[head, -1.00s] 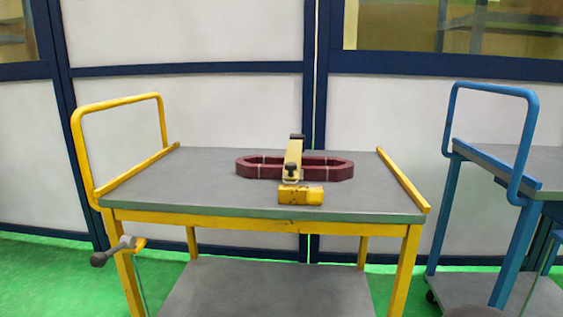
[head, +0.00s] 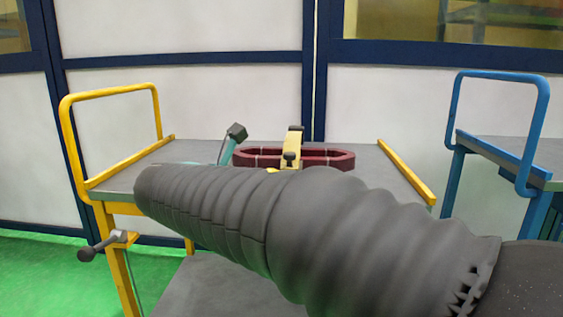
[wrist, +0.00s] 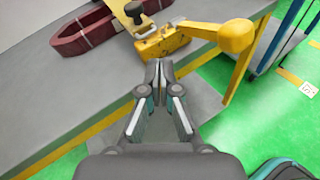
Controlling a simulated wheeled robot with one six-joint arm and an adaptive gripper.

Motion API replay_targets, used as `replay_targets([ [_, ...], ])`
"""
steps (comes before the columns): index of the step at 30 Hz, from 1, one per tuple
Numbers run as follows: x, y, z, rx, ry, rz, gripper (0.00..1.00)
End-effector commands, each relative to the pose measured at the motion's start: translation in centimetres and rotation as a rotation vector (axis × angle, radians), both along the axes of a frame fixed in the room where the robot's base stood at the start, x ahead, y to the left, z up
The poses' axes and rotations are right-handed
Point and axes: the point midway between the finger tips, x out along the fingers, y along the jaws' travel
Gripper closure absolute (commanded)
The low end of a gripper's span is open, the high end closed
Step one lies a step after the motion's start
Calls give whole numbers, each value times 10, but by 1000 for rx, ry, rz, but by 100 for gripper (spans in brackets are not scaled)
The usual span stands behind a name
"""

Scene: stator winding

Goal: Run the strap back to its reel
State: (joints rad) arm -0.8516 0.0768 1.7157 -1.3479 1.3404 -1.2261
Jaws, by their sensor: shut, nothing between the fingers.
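A yellow strap-like band (head: 292,146) with dark knobs crosses the dark red ring-shaped stator coil (head: 337,160) on the cart top. In the wrist view the band (wrist: 117,8) and coil (wrist: 86,37) show at upper left. A worn yellow block (wrist: 160,45) with a metal loop and dark knob lies by the table's front edge. I cannot tell which part is the reel. My gripper (wrist: 158,72) is shut and empty, its tips just short of the block in the picture. In the head view my dark ribbed arm hides the block.
The yellow cart (head: 407,177) has a grey top and side rails. A yellow rounded knob (wrist: 238,36) stands right of the block. A grey-handled crank (head: 100,246) juts from the cart's left front. A blue cart (head: 500,150) stands at right. Green floor is open at left.

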Motion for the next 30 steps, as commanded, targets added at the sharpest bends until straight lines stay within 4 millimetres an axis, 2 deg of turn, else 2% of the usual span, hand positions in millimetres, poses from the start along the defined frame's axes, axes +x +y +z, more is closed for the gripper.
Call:
replay_targets([
  [1, 2, 16, 6, -70, -8, 29, 100],
  [3, 3, 28, 15, -146, -16, 51, 100],
  [8, 8, 35, 22, -212, -25, 66, 100],
  [14, 31, 21, 18, -212, -23, 63, 100],
  [24, 86, -9, 9, -210, -23, 64, 100],
  [30, 111, -23, 5, -210, -22, 65, 100],
])
